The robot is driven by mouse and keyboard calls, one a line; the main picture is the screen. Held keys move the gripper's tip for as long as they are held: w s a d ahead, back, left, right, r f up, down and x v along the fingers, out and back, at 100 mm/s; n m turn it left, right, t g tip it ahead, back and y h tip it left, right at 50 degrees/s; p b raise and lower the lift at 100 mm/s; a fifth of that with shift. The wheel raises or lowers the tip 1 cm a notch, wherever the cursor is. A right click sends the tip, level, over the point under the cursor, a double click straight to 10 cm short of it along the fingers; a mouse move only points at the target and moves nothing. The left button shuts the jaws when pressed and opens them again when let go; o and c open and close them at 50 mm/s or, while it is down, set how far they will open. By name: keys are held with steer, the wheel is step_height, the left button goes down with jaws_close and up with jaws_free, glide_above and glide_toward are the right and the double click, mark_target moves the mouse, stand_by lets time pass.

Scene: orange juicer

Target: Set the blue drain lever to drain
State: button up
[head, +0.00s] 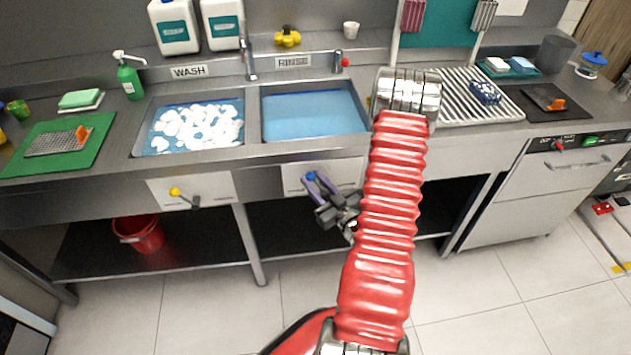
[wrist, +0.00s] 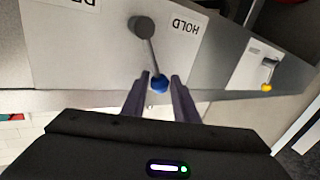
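The blue drain lever (wrist: 150,55) is a grey rod with a blue ball knob, on a white plate under the rinse basin. Its plate shows upside down in the wrist view, with HOLD on the right and a partly cut-off label at upper left. The rod leans slightly to the HOLD side. My gripper (wrist: 161,77) is open, its two purple fingers on either side of the blue knob (wrist: 159,85), with a narrow gap visible. In the head view my gripper (head: 318,181) is at the front of the plate (head: 345,172), which my arm partly covers.
A yellow-knobbed lever (head: 183,196) sits on the plate under the wash basin (head: 195,125). The rinse basin (head: 313,112) holds blue water. A red bucket (head: 139,236) stands on the lower shelf. The counter's front edge runs just above the levers. The floor in front is clear.

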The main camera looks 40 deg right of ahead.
jaws_close()
